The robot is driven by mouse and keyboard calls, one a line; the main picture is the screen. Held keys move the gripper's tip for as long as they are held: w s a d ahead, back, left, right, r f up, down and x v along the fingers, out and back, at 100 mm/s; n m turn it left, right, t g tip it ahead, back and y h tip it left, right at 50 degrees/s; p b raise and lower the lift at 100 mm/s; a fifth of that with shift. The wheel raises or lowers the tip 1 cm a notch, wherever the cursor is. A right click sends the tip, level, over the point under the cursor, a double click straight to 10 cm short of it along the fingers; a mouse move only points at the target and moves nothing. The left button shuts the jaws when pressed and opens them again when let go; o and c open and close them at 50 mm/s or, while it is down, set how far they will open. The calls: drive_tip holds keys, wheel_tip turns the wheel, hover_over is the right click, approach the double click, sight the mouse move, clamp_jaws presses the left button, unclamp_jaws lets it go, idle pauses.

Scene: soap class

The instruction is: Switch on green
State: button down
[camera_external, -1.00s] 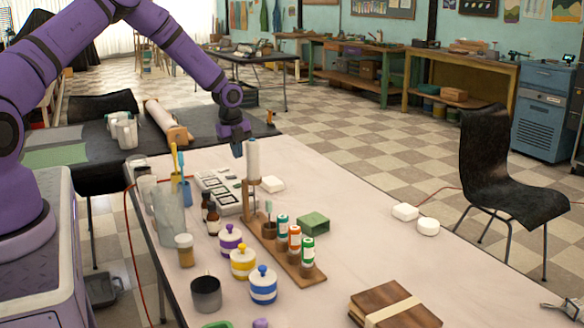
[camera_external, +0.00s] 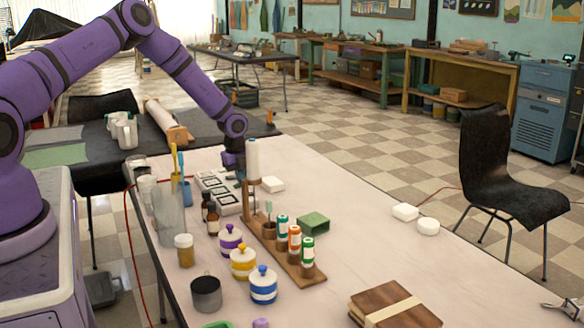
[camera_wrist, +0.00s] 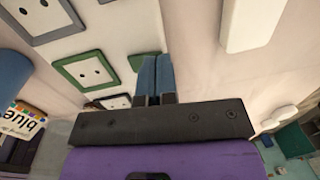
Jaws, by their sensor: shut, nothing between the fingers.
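Several white switch plates with dark frames (camera_external: 222,197) lie in a group on the light table, left of the wooden stand. I cannot tell whether the tips touch the green piece.
The wooden stand with a white roll (camera_external: 252,160) is close on the gripper's right. A white block (camera_external: 273,184) lies beyond it. Brown bottles (camera_external: 213,217) and lidded jars (camera_external: 243,262) stand nearer.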

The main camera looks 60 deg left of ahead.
sight(237, 185)
drive_tip(key=shift+f, duration=0.25)
drive_tip(key=shift+s, duration=0.15)
drive_tip(key=shift+s+r, duration=0.25)
drive_tip(key=shift+s, duration=0.35)
drive_tip(key=shift+r, duration=0.1)
wheel_tip(237, 185, up, 14)
drive_tip(key=s, duration=0.1)
drive_tip(key=shift+s, duration=0.35)
idle(0.3)
drive_tip(key=shift+w, duration=0.75)
